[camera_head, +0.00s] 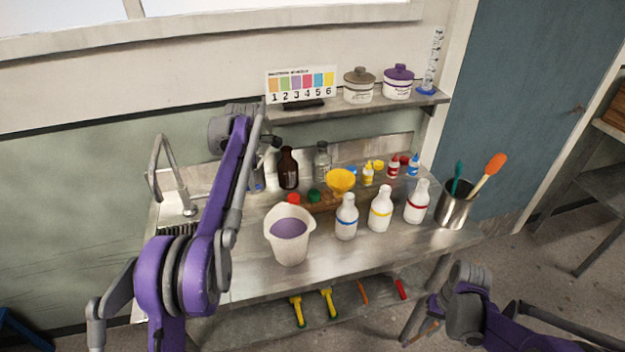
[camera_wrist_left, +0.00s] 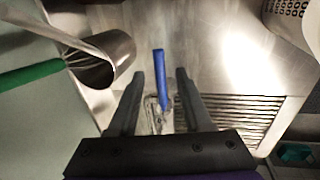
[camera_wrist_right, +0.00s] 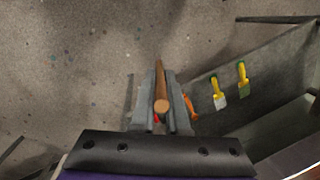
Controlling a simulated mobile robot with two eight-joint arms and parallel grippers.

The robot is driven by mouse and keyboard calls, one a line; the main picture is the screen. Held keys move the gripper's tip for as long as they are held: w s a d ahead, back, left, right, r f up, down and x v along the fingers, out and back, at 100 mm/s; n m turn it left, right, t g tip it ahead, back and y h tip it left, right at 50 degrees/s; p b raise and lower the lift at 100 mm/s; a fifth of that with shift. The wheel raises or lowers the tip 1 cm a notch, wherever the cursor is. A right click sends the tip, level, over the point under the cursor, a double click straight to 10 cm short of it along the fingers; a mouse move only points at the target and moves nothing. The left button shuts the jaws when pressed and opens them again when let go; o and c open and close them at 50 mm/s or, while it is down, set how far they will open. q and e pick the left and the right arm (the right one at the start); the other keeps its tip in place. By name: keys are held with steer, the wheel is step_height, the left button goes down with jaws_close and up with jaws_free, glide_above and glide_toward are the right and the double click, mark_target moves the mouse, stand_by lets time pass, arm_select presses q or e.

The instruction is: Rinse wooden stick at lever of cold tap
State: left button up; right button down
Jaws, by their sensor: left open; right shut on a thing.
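The blue lever of the cold tap (camera_wrist_left: 159,75) shows in the left wrist view, pointing up between the fingertips of my left gripper (camera_wrist_left: 160,82). That gripper is open; I cannot tell whether a finger touches the lever. In the head view the curved tap spout (camera_head: 162,150) stands at the counter's left end, while my left arm hides the lever. My right gripper (camera_wrist_right: 161,82) is shut on the brown wooden stick (camera_wrist_right: 161,92), which lies lengthwise between its fingers. It is held low over the floor, right of the bench.
A steel cup with a whisk (camera_wrist_left: 108,62) stands beside my left gripper; a drain grate (camera_wrist_left: 245,118) lies on its other side. A white jug (camera_head: 275,245), white bottles (camera_head: 380,212) and a steel pot (camera_head: 453,210) crowd the counter. Brushes (camera_head: 328,303) lie on the lower shelf.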

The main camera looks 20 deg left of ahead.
arm_select(q)
steer(key=shift+w+a+f, duration=0.15)
steer(key=shift+w+f, duration=0.05)
steer(key=shift+f, duration=0.9)
jaws_close()
stand_by(0.7)
